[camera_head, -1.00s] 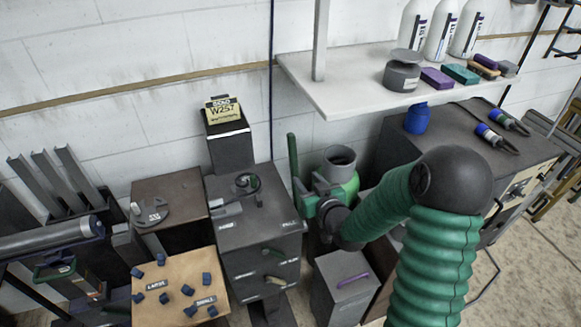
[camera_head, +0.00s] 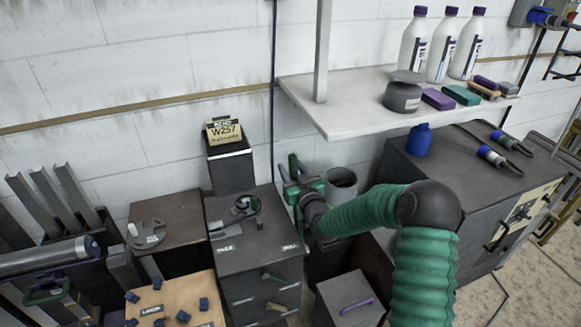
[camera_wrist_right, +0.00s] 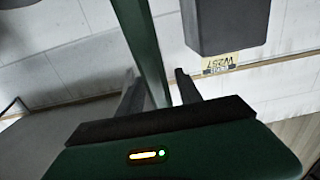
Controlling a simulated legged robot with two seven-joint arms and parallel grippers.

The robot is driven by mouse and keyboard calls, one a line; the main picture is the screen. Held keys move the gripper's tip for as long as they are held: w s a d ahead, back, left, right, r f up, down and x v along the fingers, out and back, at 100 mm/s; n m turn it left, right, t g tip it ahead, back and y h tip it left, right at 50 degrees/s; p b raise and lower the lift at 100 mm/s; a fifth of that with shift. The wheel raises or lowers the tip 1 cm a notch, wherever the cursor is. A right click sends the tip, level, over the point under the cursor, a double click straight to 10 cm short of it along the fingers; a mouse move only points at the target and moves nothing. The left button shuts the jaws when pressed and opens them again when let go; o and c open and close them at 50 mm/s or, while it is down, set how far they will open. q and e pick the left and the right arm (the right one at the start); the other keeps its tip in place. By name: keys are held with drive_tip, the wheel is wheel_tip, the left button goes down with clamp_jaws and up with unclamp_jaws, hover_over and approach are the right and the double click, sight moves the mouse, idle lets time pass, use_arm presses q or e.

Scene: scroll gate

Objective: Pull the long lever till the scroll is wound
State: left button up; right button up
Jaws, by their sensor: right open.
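The long lever is a dark green upright bar (camera_head: 292,166) beside the grey cabinet in the head view. My right gripper (camera_head: 302,190) is at it, reaching in from the right, and hides its lower part. In the right wrist view the green bar (camera_wrist_right: 145,45) runs down from the top edge into the gap between the two dark fingers of my open right gripper (camera_wrist_right: 158,92). I cannot tell whether a finger touches it. I cannot make out the scroll for sure. My left gripper is not in view.
A dark post with a yellow W257 sign (camera_head: 224,130) stands behind the grey cabinet (camera_head: 255,245). A grey round container (camera_head: 341,185) is just right of the gripper. A white shelf (camera_head: 345,118) with bottles overhangs at the right. A grey box with a purple handle (camera_head: 350,300) stands below.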

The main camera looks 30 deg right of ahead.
drive_tip(key=shift+w+d, duration=0.1)
drive_tip(key=shift+w, duration=0.4)
clamp_jaws()
idle(1.1)
